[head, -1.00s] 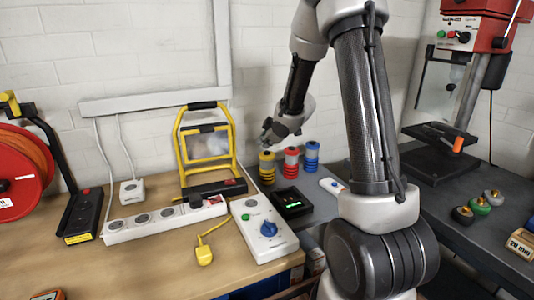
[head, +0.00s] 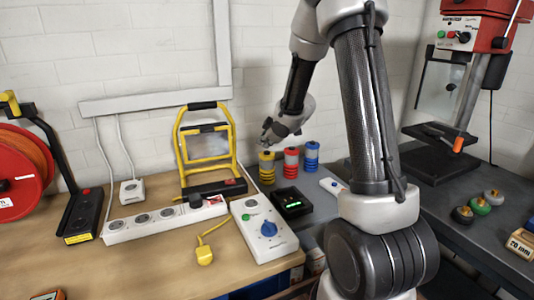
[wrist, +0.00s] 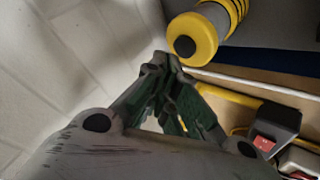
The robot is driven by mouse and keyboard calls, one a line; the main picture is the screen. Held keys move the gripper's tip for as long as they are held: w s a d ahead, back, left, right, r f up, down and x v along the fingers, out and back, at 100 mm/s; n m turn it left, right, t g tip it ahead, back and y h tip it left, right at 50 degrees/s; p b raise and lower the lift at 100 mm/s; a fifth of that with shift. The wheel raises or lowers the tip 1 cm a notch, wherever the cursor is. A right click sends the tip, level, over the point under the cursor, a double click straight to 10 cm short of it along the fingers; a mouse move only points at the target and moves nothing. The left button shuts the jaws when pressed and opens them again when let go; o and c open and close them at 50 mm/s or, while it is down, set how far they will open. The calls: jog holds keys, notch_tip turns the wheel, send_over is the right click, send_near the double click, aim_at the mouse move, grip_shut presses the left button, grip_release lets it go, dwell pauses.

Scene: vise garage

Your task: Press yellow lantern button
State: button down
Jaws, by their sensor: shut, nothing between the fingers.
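The yellow lantern (head: 266,168) is a short ringed cylinder standing at the back of the grey bench by the wall, leftmost of three. In the wrist view the yellow lantern (wrist: 209,30) is at the top, its yellow cap carrying a round dark button (wrist: 185,47). My gripper (head: 267,143) is shut and empty, pointing down just above the lantern's top in the head view. In the wrist view my gripper (wrist: 165,68) has its tips below and left of the button, apparently a small gap away. Contact is not visible.
A red lantern (head: 290,163) and a blue lantern (head: 312,155) stand close to the right. The yellow-framed work lamp (head: 183,150) is close on the left. A black box with a green display (head: 291,203) lies in front. The white wall is just behind.

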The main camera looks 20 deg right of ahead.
aim_at(265, 153)
jog(key=shift+f, duration=0.1)
dwell(0.3)
jog(key=shift+f, duration=0.35)
jog(key=shift+f, duration=0.4)
dwell(0.8)
jog(key=shift+r, duration=0.85)
jog(key=shift+r, duration=0.1)
jog(key=shift+r, duration=2.4)
